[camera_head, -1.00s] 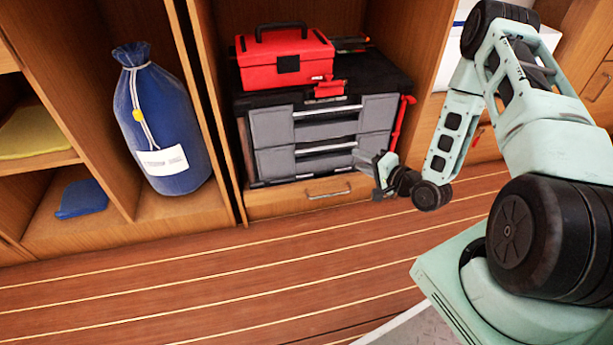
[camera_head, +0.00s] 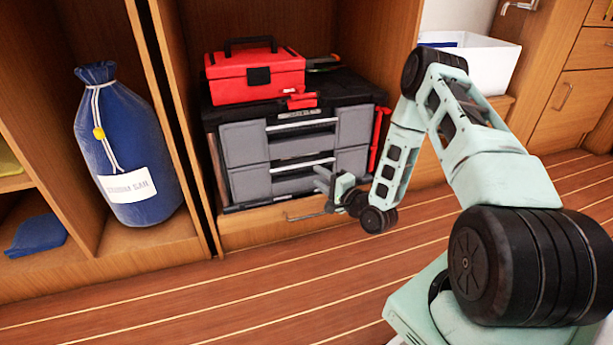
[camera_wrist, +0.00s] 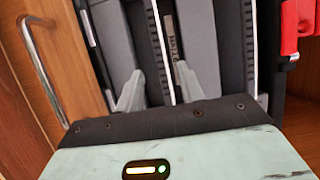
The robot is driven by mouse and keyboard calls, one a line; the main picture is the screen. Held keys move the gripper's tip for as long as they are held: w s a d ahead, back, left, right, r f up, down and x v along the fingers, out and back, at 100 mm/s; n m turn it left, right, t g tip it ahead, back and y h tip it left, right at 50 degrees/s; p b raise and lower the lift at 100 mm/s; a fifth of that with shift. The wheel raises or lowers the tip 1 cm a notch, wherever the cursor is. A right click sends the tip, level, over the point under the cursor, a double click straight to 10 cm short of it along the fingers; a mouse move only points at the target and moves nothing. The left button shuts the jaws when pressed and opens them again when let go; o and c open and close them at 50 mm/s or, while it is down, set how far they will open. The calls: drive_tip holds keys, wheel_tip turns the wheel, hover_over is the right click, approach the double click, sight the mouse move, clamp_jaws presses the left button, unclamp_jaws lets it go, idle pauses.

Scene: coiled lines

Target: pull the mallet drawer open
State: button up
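The black tool chest (camera_head: 215,115) has two grey drawers with pale bar handles, and both look shut. The lower grey drawer (camera_head: 244,184) has its bar (camera_head: 302,164) along its top. In the wrist view, turned sideways, a partly readable label (camera_wrist: 171,38) that seems to start "MALL" sits beside this lower bar (camera_wrist: 157,45). My gripper (camera_head: 322,180) is in front of the lower drawer's right part. In the wrist view my gripper (camera_wrist: 158,88) is open, with its fingers either side of the bar's line. I cannot tell whether they touch it.
A wooden drawer (camera_head: 262,222) with a metal handle lies under the chest; the handle also shows in the wrist view (camera_wrist: 40,68). A red toolbox (camera_head: 255,80) stands on the chest. A blue bag (camera_head: 130,150) is left, a white bin (camera_head: 485,65) right. The floor in front is clear.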

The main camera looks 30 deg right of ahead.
sight(304, 167)
drive_tip(key=w, duration=0.2)
drive_tip(key=w+b, duration=0.1)
drive_tip(key=w, duration=0.1)
drive_tip(key=w+b, duration=0.1)
drive_tip(key=w, duration=0.1)
drive_tip(key=shift+w+a, duration=0.25)
drive_tip(key=shift+a, duration=0.15)
clamp_jaws()
